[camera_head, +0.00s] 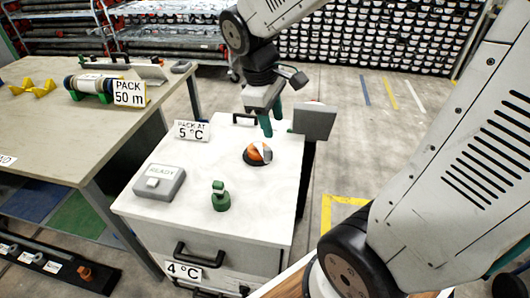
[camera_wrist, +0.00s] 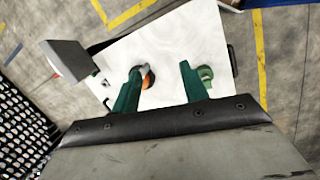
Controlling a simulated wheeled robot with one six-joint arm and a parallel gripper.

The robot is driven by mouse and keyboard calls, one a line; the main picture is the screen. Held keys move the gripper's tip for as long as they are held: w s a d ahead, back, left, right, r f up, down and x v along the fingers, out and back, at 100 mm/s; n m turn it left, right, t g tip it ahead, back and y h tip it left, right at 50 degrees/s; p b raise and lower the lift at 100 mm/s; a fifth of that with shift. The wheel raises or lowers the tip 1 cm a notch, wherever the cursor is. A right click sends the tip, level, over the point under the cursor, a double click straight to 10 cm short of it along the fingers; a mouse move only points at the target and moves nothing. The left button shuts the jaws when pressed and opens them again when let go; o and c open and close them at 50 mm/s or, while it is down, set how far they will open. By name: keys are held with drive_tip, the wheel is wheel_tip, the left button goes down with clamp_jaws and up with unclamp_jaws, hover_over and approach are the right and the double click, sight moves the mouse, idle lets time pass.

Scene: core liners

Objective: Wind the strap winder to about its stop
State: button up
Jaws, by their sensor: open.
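No part is labelled as the strap winder, so I cannot tell for sure which it is. An orange and white knob (camera_head: 259,153) on a dark round base sits on the white cart top (camera_head: 240,185). A green fitting (camera_head: 220,198) stands nearer the cart's front. My gripper (camera_head: 268,128) is open and empty above the back of the cart top, beyond the knob. In the wrist view my gripper (camera_wrist: 160,68) has its green fingers spread. The orange knob (camera_wrist: 149,82) is partly hidden by one finger, and the green fitting (camera_wrist: 205,73) shows beyond the other.
A grey box marked READY (camera_head: 160,182) sits at the cart's left. A sign reading PACK AT 5 °C (camera_head: 191,131) stands behind it. A grey panel (camera_head: 314,121) rises at the back right. A workbench (camera_head: 60,135) with a PACK 50 m sign (camera_head: 129,93) stands left.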

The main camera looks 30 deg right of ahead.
sight(265, 149)
drive_tip(key=w+d+f+n, duration=0.1)
drive_tip(key=w+f+n, duration=0.1)
drive_tip(key=w+f, duration=0.1)
drive_tip(key=w+d+f+n+g+h, duration=0.1)
drive_tip(key=w+f+n, duration=0.1)
drive_tip(key=w+f, duration=0.2)
drive_tip(key=w+d+f+n, duration=0.1)
drive_tip(key=w+f+n, duration=0.2)
drive_tip(key=f, duration=0.4)
drive_tip(key=shift+w+d+f+h, duration=0.1)
drive_tip(key=shift+w+f+h, duration=0.1)
drive_tip(key=shift+w, duration=0.15)
drive_tip(key=shift+w+d+f+h, duration=0.1)
drive_tip(key=shift+w+h, duration=0.1)
drive_tip(key=shift+w, duration=0.1)
drive_tip(key=x, duration=0.6)
drive_tip(key=shift+s+d+f, duration=0.15)
drive_tip(key=shift+d+f, duration=0.05)
drive_tip(key=shift+f, duration=0.1)
clamp_jaws()
